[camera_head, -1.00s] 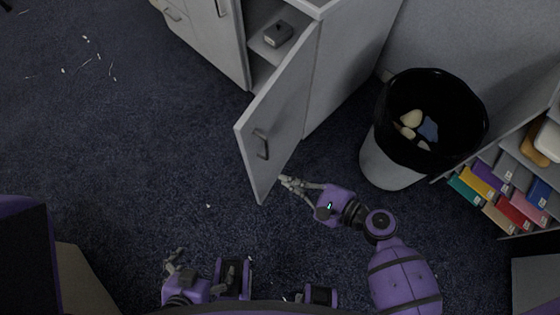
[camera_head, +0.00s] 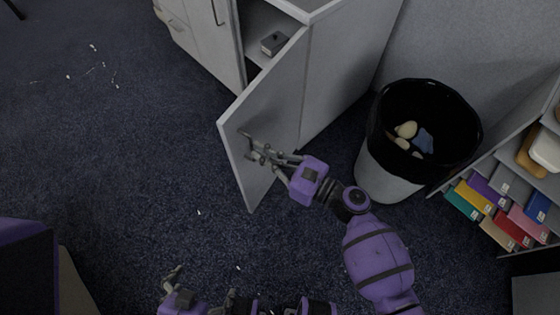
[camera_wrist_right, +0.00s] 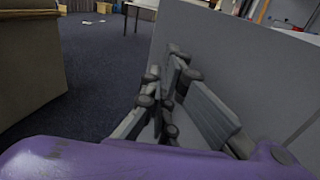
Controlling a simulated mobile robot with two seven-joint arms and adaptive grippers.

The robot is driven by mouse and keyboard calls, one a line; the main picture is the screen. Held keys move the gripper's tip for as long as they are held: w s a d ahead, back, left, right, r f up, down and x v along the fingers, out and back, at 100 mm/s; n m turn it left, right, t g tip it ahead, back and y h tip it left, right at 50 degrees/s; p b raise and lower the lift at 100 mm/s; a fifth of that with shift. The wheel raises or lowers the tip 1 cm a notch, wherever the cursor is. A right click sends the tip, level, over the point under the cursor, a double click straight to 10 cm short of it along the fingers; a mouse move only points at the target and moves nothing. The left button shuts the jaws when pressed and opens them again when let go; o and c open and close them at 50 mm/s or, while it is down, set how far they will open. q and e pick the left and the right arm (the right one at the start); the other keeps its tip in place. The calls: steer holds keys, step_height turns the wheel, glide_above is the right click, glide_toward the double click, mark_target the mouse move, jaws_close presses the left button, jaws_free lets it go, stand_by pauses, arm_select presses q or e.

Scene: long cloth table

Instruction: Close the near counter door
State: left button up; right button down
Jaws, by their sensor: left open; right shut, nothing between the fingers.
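The near counter door (camera_head: 268,115) is a light grey panel standing open from the counter (camera_head: 335,75). My right gripper (camera_head: 252,150) is shut with nothing in it. It lies over the door's face near the free edge, where the handle was seen and is now mostly covered. In the right wrist view the gripper's fingers (camera_wrist_right: 172,75) are in front of the large grey door panel (camera_wrist_right: 245,75); I cannot tell if they touch it. My left gripper (camera_head: 172,277) is open and empty above the floor at the bottom of the head view.
A small grey box (camera_head: 274,43) sits on a shelf inside the counter. A black-lined bin (camera_head: 388,180) with scraps stands right of the door. A shelf of coloured books (camera_head: 500,212) is at the far right. The carpet (camera_head: 130,150) left of the door is clear apart from small scraps.

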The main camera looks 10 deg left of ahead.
mark_target(232, 140)
steer(key=x, duration=0.6)
